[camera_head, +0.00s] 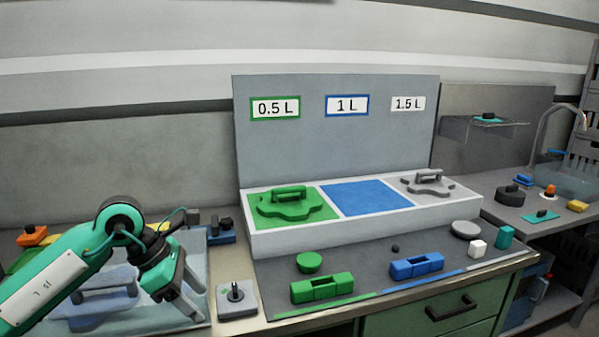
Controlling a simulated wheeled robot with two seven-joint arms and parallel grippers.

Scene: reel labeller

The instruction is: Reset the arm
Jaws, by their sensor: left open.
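My left arm comes in from the left, and my left gripper (186,305) hangs at the lower left with its fingers pointing down. It is open, with nothing seen between the fingers. It is over the right part of a pale blue surface (195,265). A blue-grey part (100,300) lies on that surface, partly hidden by my arm. My right gripper does not show.
A raised white platform (300,237) has a green piece (290,203) on its green field, an empty blue field (366,198) and a grey piece (428,182). A joystick box (237,300), green block (322,288) and blue block (417,265) stand in front.

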